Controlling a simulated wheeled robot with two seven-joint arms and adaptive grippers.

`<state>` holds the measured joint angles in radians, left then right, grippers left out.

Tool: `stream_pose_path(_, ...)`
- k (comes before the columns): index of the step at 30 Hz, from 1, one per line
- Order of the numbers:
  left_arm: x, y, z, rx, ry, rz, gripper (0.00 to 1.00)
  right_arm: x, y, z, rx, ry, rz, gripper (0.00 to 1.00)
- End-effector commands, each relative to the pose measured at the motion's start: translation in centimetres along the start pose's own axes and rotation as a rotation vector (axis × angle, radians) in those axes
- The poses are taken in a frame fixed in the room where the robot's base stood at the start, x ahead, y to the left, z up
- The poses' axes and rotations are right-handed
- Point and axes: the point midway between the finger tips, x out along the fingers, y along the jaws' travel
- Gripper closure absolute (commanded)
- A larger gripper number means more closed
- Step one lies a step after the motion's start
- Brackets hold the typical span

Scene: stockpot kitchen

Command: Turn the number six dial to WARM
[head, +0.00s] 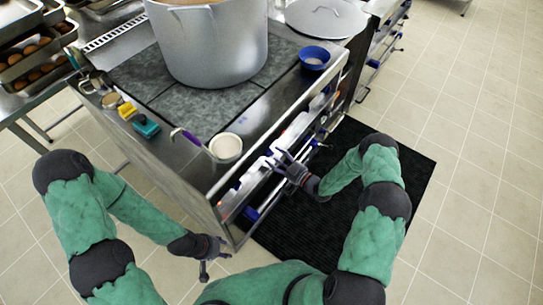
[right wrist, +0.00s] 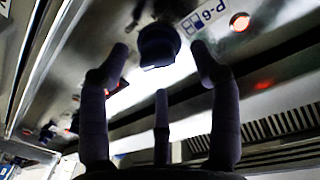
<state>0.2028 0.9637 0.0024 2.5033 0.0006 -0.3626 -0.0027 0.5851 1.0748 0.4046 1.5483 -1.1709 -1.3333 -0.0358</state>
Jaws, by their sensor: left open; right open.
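The number six dial (right wrist: 158,45) is a dark round knob on the stove's front panel, beside a label reading P-6 (right wrist: 207,14). Its WARM mark cannot be read. My right gripper (right wrist: 161,60) is open in the right wrist view, with the dial between and just beyond its two upper fingertips; I cannot tell if they touch it. In the head view my right gripper (head: 280,158) is at the stove's front panel and hides the dial there. My left gripper (head: 207,268) is open and empty, low beside the stove's near corner.
A red light (right wrist: 240,22) glows by the label. The stove carries a large stockpot (head: 210,45), a blue bowl (head: 314,57) and a white container (head: 226,148) near its front edge. A rail runs along the front. A black mat (head: 400,190) covers the floor before it.

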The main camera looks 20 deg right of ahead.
Motion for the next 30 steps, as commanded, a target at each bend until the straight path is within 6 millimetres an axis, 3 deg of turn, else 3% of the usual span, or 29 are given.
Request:
stream_pose_path(6,0.5,-0.2,0.0,0.0,0.0,0.0,0.53,2.2,0.0,0.1,0.0,0.0,-0.001,0.37)
stream_pose_path(17,0.5,-0.2,0.0,0.0,0.0,0.0,0.53,2.6,0.0,0.0,0.001,-0.001,0.0,0.37)
stream_pose_path(23,0.5,-0.2,0.0,0.0,0.0,0.0,0.53,2.6,0.0,0.0,0.0,0.0,0.0,0.9)
stream_pose_path(30,0.5,-0.2,0.0,0.0,0.0,0.0,0.53,2.7,0.0,-0.2,-0.005,0.003,-0.001,0.93)
